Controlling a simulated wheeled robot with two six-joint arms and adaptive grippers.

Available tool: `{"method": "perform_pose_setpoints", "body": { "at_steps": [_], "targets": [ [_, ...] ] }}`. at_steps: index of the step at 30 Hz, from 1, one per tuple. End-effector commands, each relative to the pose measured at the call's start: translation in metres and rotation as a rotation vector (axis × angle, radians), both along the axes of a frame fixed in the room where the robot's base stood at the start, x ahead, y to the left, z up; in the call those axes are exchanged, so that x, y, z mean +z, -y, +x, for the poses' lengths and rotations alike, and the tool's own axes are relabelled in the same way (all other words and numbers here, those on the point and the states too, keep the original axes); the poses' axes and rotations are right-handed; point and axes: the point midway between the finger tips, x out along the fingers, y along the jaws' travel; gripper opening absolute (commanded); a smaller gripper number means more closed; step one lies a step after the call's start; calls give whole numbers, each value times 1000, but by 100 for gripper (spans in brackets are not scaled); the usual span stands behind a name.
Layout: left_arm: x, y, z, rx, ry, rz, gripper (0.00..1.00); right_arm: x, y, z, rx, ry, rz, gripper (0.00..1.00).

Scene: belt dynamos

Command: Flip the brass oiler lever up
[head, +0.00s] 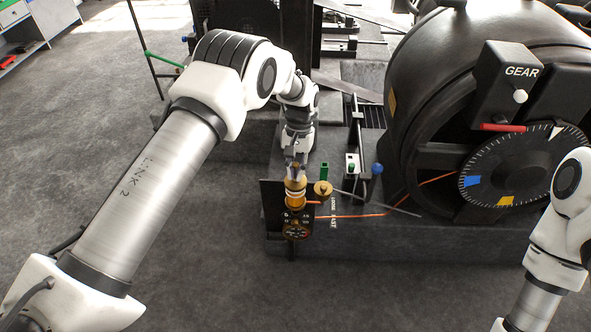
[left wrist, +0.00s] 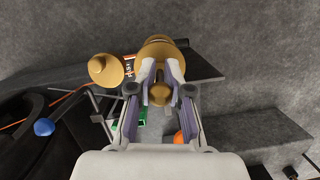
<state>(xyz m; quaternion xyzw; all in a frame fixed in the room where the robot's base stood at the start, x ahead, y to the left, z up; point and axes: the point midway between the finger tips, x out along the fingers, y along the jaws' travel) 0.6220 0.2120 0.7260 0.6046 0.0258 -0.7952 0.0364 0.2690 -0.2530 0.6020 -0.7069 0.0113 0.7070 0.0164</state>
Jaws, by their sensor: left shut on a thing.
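The brass oiler (head: 295,190) stands at the front left corner of the dark machine base, with an orange band on its lower part. In the left wrist view the brass oiler (left wrist: 157,47) shows from above. My left gripper (head: 296,168) comes down on its top. In the left wrist view my left gripper (left wrist: 161,72) has its fingers on both sides of a small brass part, the oiler lever (left wrist: 160,92), and is shut on it. The fingers hide part of the lever, so its exact tilt cannot be told. My right gripper is out of view.
A brass cap (head: 323,188) sits just right of the oiler, beside a green post (head: 324,171). A blue knob (head: 377,169) and the large black dynamo (head: 440,90) stand to the right. Open floor lies in front.

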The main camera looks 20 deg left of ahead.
Motion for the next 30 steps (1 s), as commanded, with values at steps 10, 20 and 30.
{"method": "perform_pose_setpoints", "body": {
  "at_steps": [10,20,30],
  "targets": [
    [2,0,2,0,7,1,34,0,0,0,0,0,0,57],
    [12,0,4,0,7,1,34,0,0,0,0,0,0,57],
    [89,-2,26,0,10,0,34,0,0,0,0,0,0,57]
  ]
}}
